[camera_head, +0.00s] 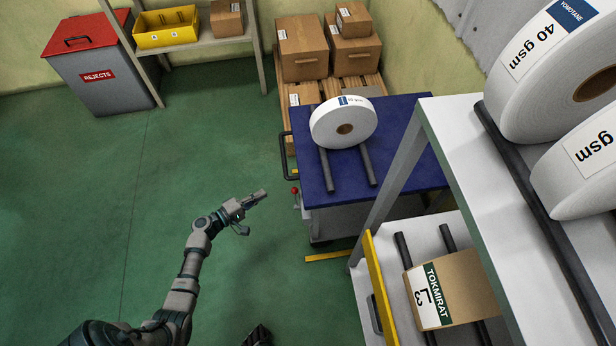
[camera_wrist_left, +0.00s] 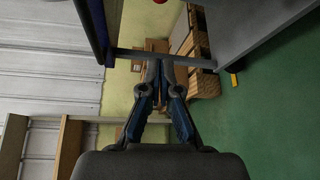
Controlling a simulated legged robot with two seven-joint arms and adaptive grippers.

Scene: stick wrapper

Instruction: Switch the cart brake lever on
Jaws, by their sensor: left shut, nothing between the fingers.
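The cart (camera_head: 330,200) has a blue top and stands right of centre in the head view. Its brake lever has a small red knob (camera_head: 295,190) at the cart's near left side. A red bit (camera_wrist_left: 160,1) also shows at the top edge of the left wrist view, mostly cut off. My left gripper (camera_head: 264,193) is shut and empty, to the left of the red knob and apart from it. Its fingertips meet in the left wrist view (camera_wrist_left: 160,64). A small dark piece (camera_head: 258,335) at the bottom edge may be my right gripper; its fingers cannot be made out.
A white paper roll (camera_head: 343,122) rests on two dark bars on the cart. A black handle (camera_head: 287,158) sticks out from the cart's left side. A shelf rack (camera_head: 465,170) with rolls stands at right. Boxes (camera_head: 302,47) are stacked behind. Green floor lies clear at left.

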